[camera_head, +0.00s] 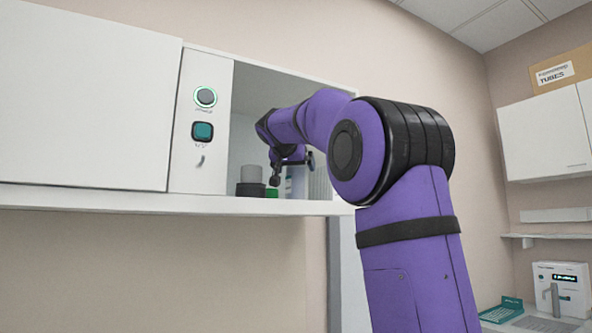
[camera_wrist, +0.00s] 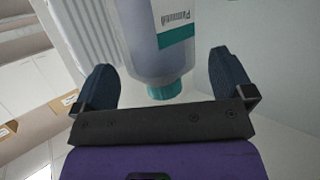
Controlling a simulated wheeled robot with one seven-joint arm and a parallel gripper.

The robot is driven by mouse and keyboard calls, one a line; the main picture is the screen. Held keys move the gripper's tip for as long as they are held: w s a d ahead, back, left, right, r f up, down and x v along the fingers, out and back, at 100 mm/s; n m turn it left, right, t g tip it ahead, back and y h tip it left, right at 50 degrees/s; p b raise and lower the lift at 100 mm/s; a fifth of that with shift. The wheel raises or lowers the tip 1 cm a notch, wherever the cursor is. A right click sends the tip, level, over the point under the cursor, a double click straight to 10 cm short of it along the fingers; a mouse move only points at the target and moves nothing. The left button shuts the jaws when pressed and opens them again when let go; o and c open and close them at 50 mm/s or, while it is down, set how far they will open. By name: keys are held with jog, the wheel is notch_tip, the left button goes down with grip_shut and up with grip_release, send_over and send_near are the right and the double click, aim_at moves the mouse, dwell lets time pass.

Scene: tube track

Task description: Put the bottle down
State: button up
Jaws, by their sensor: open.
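The bottle (camera_wrist: 148,45) is pale and translucent with a teal cap (camera_wrist: 171,89) and a white and teal label. In the wrist view it sits between the two dark fingers of my gripper (camera_wrist: 160,62), with a visible gap on each side. The fingers are spread open. In the head view my gripper (camera_head: 290,162) is inside the open cabinet bay (camera_head: 258,103), low near its floor. A pale, teal-marked shape beside it there is small and partly hidden. The bottle's base is out of the wrist view, so its contact with the floor is hidden.
A grey cylinder (camera_head: 251,174) on a dark round base (camera_head: 250,189) stands left of my gripper, with a small green item (camera_head: 271,192) close by. A ribbed surface (camera_wrist: 88,30) is near the bottle.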

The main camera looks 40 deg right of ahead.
jog(key=v, duration=1)
jog(key=shift+s+a, duration=0.1)
jog(key=s+a+f+n+y, duration=0.4)
jog(key=s+f, duration=0.5)
jog(key=f, duration=0.5)
jog(key=s+a+f+n+g+y, duration=0.1)
jog(key=s+a+f+n+y, duration=0.3)
jog(key=s+a+f, duration=0.5)
jog(key=s+a+f+n+y, duration=0.4)
jog(key=s+a+f, duration=0.3)
jog(key=f, duration=1.2)
jog(key=shift+s+f+g, duration=0.25)
jog(key=shift+s+g, duration=0.15)
jog(key=shift+s, duration=0.55)
jog(key=shift+c, duration=0.5)
